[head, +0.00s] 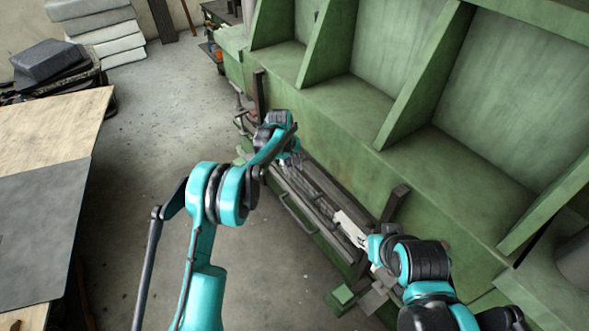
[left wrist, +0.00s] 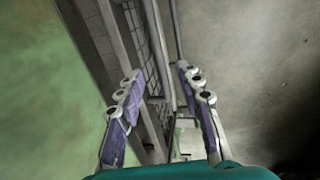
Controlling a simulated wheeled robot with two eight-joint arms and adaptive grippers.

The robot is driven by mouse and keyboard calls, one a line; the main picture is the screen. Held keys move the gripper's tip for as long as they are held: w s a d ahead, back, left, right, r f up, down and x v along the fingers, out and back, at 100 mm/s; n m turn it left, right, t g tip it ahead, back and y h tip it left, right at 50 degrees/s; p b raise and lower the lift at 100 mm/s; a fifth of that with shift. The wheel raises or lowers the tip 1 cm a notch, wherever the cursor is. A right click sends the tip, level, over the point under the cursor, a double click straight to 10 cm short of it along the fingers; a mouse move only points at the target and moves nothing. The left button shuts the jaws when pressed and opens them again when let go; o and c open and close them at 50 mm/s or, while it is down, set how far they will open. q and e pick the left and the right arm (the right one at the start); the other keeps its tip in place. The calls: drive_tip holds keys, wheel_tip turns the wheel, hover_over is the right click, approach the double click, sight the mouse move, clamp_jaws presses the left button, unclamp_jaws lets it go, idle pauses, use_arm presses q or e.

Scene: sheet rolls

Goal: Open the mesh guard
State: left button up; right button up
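The mesh guard (head: 312,203) is a long, low grey metal frame along the foot of the green machine, with a bar handle (head: 297,214) on its outer side. In the left wrist view its mesh (left wrist: 143,62) and a round grey bar (left wrist: 160,45) run away from me. My left gripper (left wrist: 159,72) is open, its purple-padded fingers apart with the guard's bars seen between them; I cannot tell whether they touch. In the head view the left gripper (head: 288,148) is partly hidden by its wrist. My right gripper (head: 347,226) is over the guard's near end, its opening unclear.
The green machine (head: 360,105) with upright ribs fills the right side. A table with a wood and grey top (head: 45,155) stands at left. Stacked pale slabs (head: 100,28) and a dark block (head: 45,60) are at the back left. The concrete floor (head: 150,130) between is clear.

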sight(297, 182)
use_arm(q)
drive_tip(key=f, duration=0.3)
drive_tip(key=w+d+f+b, duration=0.1)
drive_tip(key=f, duration=0.1)
drive_tip(key=f+b, duration=0.1)
drive_tip(key=f, duration=0.2)
drive_tip(key=shift+w+d+f, duration=0.15)
drive_tip(key=shift+d+f, duration=0.15)
drive_tip(key=shift+d, duration=0.05)
clamp_jaws()
